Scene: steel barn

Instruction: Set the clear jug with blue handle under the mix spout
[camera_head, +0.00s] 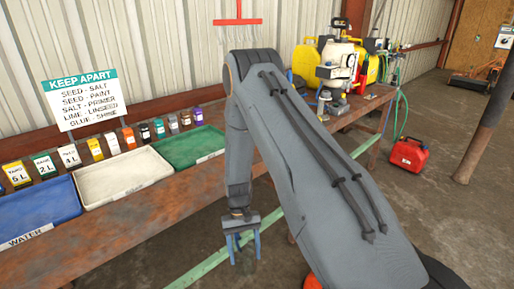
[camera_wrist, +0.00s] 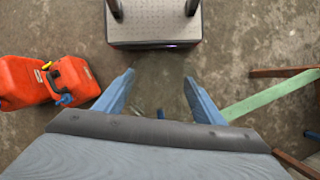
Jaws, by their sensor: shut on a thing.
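My gripper (camera_head: 247,255) hangs low in front of the bench, fingers pointing down. A faint see-through shape, seemingly the clear jug (camera_head: 248,266), shows between and below its fingers. In the wrist view a glassy, slightly darker patch (camera_wrist: 158,88) lies between the two blue fingers, with a small blue bit (camera_wrist: 160,114) that may be its handle. My gripper is shut on it; its outline is too faint to tell its tilt or contents. A white machine (camera_head: 335,64) stands on the far part of the bench. I cannot make out which part is the mix spout.
The bench (camera_head: 130,225) holds blue (camera_head: 35,212), white (camera_head: 120,176) and green (camera_head: 190,147) trays, with several labelled bottles behind them. A "keep apart" sign (camera_head: 85,98) stands at the back. Red fuel cans (camera_wrist: 72,82) stand on the floor left in the wrist view.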

